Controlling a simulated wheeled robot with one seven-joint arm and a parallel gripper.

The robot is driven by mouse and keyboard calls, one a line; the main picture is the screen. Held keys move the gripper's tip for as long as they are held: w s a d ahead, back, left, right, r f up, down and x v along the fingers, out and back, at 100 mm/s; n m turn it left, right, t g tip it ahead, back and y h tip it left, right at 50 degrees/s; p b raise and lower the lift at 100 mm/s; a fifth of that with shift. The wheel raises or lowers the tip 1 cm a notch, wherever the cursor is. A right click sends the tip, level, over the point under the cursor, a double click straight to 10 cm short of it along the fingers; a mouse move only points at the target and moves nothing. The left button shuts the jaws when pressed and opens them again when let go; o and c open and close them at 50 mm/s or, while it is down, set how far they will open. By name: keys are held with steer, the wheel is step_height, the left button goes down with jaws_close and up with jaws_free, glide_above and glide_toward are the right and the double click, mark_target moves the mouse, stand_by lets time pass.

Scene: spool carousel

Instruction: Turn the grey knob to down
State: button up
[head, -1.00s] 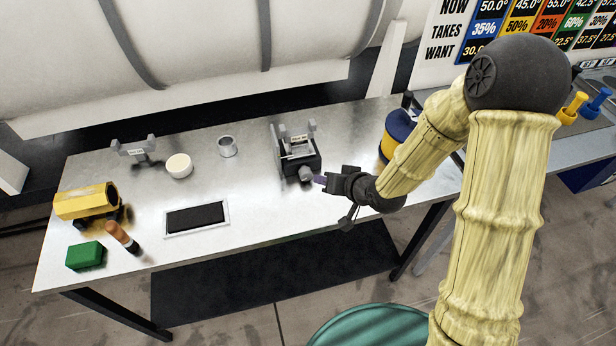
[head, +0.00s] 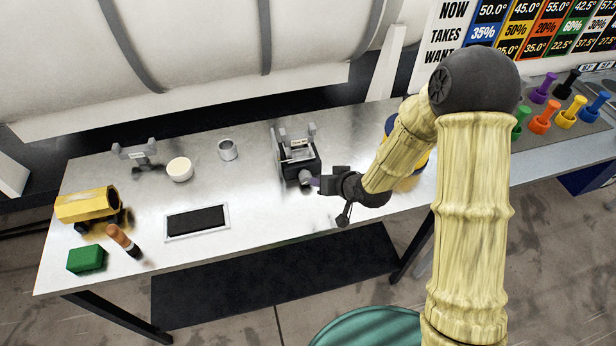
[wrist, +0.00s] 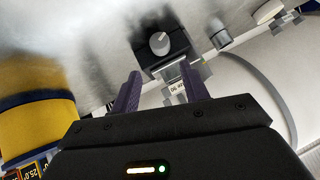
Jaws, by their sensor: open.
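The grey knob (wrist: 159,43) is on the front of a black box (wrist: 150,25) and carries a pale pointer line; in the wrist view it lies beyond and between the fingertips. In the head view the knob (head: 305,176) faces the front of the table, on the box under a grey bracket (head: 297,140). My gripper (wrist: 160,85) is open with two purple fingers, empty, pointing toward the knob. In the head view my gripper (head: 318,182) is just right of the knob, and I cannot tell whether they touch.
A blue and yellow spool (wrist: 38,105) stands close on the right side of the table. A grey cup (head: 228,150), white bowl (head: 179,169), black-filled tray (head: 168,236), green block (head: 86,258) and yellow holder (head: 86,205) lie further left. Bare tabletop lies between.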

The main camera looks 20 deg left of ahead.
mark_target(306, 179)
steer(key=p+x, duration=0.3)
steer(key=x, duration=0.9)
steer(key=shift+w, duration=0.1)
steer(key=c, duration=0.7)
steer(key=shift+h+b, duration=0.3)
steer(key=shift+b, duration=0.35)
steer(key=shift+a+f+n+t+h+b, duration=0.1)
steer(key=shift+a+n+t+h+b, duration=0.1)
steer(key=shift+n+t+h+b, duration=0.7)
steer(key=shift+s+a+n+t+h+b, duration=0.1)
steer(key=shift+s+n+t+h+b, duration=0.2)
steer(key=shift+h+b, duration=0.75)
